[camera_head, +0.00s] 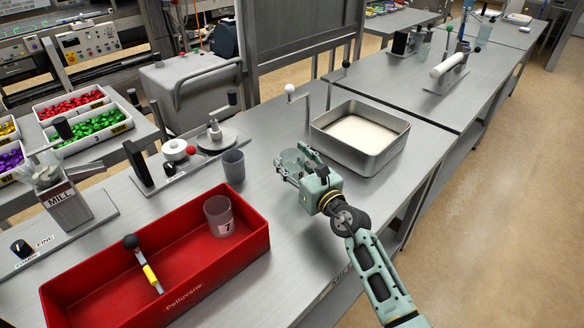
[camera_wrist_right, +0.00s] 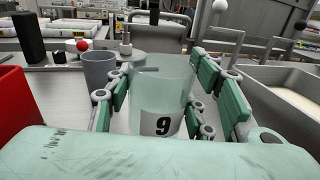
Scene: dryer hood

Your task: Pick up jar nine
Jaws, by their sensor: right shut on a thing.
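Jar nine (camera_wrist_right: 163,105) is a clear, pale jar with a white label bearing a black 9. It stands upright between the fingers of my right gripper (camera_wrist_right: 165,98) in the right wrist view. The right gripper (camera_head: 297,168) is shut on the jar over the bench, left of the metal tray, in the head view. There the jar (camera_head: 294,157) is partly hidden by the fingers. I cannot tell whether its base touches the bench. My left gripper is in neither view.
A red bin (camera_head: 250,244) at the front left holds a jar labelled 7 (camera_head: 219,216) and a black-knobbed tool (camera_head: 142,264). A grey cup (camera_head: 233,166) stands left of my gripper. A metal tray (camera_head: 378,160) with pale contents is at the right.

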